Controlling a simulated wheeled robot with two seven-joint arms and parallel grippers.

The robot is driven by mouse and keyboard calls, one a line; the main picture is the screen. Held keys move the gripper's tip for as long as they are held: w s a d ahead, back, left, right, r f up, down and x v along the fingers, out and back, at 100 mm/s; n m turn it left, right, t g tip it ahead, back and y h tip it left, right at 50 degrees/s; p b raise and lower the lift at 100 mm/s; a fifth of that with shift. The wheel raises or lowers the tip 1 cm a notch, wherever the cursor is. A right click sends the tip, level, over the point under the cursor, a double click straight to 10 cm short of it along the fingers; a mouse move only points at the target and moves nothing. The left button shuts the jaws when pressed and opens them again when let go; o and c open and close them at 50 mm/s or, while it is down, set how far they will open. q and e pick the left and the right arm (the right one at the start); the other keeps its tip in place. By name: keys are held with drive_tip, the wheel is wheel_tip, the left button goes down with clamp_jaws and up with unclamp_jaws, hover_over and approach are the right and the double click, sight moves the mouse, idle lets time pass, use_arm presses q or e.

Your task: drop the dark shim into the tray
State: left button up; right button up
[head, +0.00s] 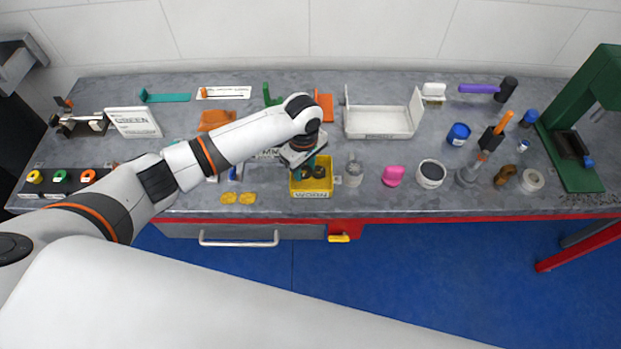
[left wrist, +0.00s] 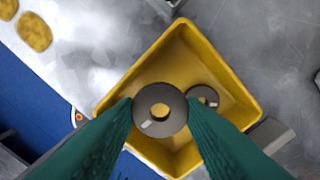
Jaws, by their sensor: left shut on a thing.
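The dark shim (left wrist: 148,122), a grey-brown ring with a hole, is between the two green fingertips of my left gripper (left wrist: 161,108) in the left wrist view. The gripper is shut on it. Gripper and shim are over the yellow tray (left wrist: 245,110), and the tray floor shows through the ring's hole. A smaller dark ring (left wrist: 203,92) lies in the tray, right of the held shim. In the head view the yellow tray (head: 311,186) stands near the bench's front edge, with my left gripper (head: 307,168) pointing down into or just above it. My right gripper is not in view.
Right of the yellow tray stand a grey cylinder (head: 353,173), a pink piece (head: 394,175) and a white cup (head: 431,173). Yellow discs (head: 229,198) lie to its left. A white open box (head: 379,121) stands behind. A green press (head: 580,150) is far right.

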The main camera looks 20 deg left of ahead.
use_arm(q)
drive_tip(key=o, duration=1.1)
drive_tip(key=shift+r, duration=0.15)
wheel_tip(320, 180, up, 12)
drive_tip(key=b, duration=0.1)
